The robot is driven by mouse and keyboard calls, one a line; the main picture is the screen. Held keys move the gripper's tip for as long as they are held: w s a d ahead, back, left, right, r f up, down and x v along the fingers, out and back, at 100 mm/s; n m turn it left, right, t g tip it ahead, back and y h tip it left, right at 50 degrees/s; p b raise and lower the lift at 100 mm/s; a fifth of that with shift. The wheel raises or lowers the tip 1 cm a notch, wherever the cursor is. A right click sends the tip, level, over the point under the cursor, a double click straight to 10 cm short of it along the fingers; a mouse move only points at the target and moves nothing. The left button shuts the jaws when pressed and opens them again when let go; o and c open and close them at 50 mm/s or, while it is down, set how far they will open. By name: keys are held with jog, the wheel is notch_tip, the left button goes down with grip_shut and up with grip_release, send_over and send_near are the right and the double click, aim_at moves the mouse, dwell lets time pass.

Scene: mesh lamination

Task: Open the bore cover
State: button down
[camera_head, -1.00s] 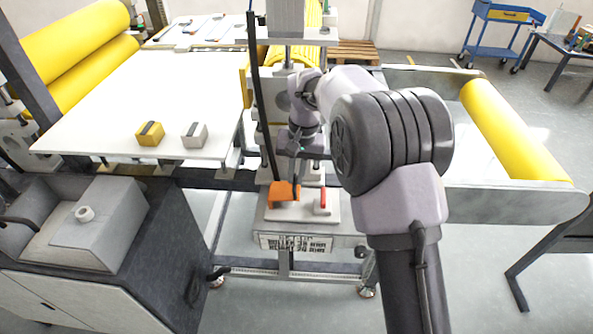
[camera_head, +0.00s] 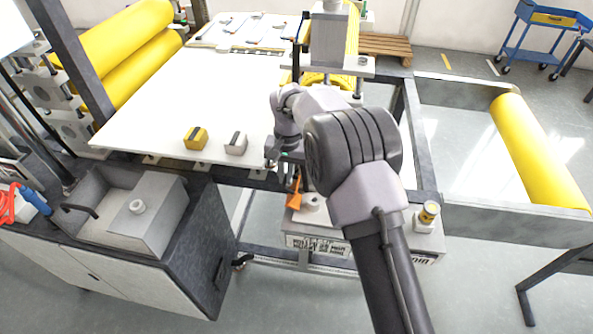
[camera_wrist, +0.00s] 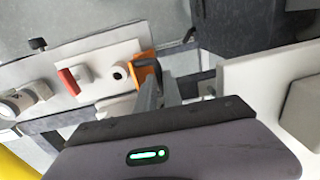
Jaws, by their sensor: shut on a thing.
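The orange bore cover (camera_head: 294,196) stands tilted up at the front of the machine in the head view. Beside it is the bore (camera_head: 312,202), a pale round boss with a dark hole, now uncovered. My gripper (camera_head: 291,181) is just above the cover and shut on its upper part. In the wrist view the cover (camera_wrist: 147,68) is at the fingertips of my gripper (camera_wrist: 157,76), and the bore (camera_wrist: 118,74) shows just left of it. The fingers hide part of the cover.
In the wrist view a red handle (camera_wrist: 70,80) sits on the pale plate (camera_wrist: 98,90) beyond the bore. The white table (camera_head: 190,95) with a yellow block (camera_head: 196,138) and a grey block (camera_head: 236,143) lies close left.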

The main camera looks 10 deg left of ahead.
jog(key=shift+w+a+f+p, duration=0.1)
jog(key=shift+a+f+p, duration=0.15)
jog(key=shift+a, duration=0.45)
jog(key=shift+a+f+p, duration=0.15)
jog(key=shift+a+f, duration=0.05)
jog(key=shift+a, duration=0.55)
jog(key=c, duration=1.5)
grip_release()
